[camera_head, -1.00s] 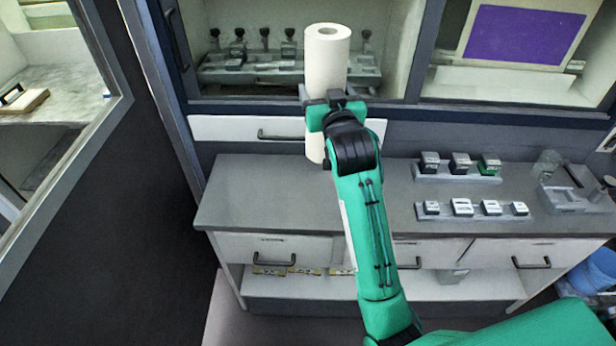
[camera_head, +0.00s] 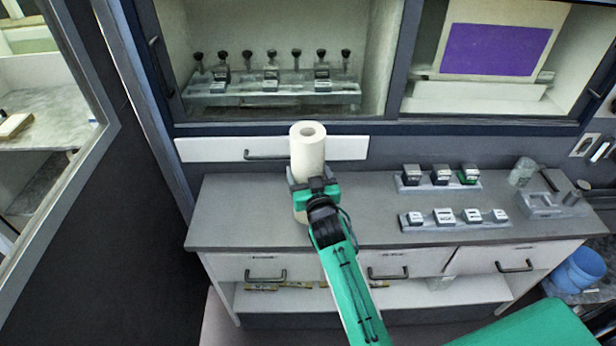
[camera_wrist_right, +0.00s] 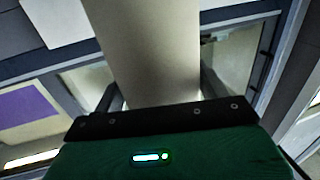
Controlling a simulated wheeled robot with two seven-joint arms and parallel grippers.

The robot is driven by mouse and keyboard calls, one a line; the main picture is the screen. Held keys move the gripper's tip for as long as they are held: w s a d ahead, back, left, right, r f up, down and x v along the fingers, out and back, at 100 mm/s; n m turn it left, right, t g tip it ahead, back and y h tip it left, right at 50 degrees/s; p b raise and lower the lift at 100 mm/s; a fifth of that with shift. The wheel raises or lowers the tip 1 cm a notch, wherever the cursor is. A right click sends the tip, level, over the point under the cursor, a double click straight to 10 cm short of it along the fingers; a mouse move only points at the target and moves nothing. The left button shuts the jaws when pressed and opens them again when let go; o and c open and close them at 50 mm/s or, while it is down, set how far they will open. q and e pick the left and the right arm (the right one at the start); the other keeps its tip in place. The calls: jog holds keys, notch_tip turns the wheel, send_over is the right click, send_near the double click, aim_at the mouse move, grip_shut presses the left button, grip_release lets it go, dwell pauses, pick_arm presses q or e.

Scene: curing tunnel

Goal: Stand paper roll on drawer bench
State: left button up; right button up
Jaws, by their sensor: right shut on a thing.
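The white paper roll (camera_head: 308,152) is upright in the head view, above or on the left part of the grey drawer bench (camera_head: 240,215). My right gripper (camera_head: 309,180) is shut around the lower half of the roll. In the right wrist view the roll (camera_wrist_right: 150,50) stands between the two fingers of my right gripper (camera_wrist_right: 160,95). The gripper hides part of the roll, and I cannot tell whether its bottom end touches the bench top. My left gripper is not in view.
Racks with small blocks (camera_head: 440,176) (camera_head: 454,217) stand on the bench's right half. A glass jar (camera_head: 522,171) and a grey fixture (camera_head: 550,204) are at the far right. Behind is a cabinet with a row of knobbed fixtures (camera_head: 270,88). The bench top left of the roll is clear.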

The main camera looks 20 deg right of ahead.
jog(key=shift+f, duration=1.05)
jog(key=o, duration=1.1)
jog(key=shift+f, duration=0.2)
jog(key=o, duration=0.4)
jog(key=shift+r, duration=0.1)
jog(key=shift+o, duration=0.2)
jog(key=s+b, duration=0.3)
jog(key=s, duration=0.9)
jog(key=shift+a, duration=0.35)
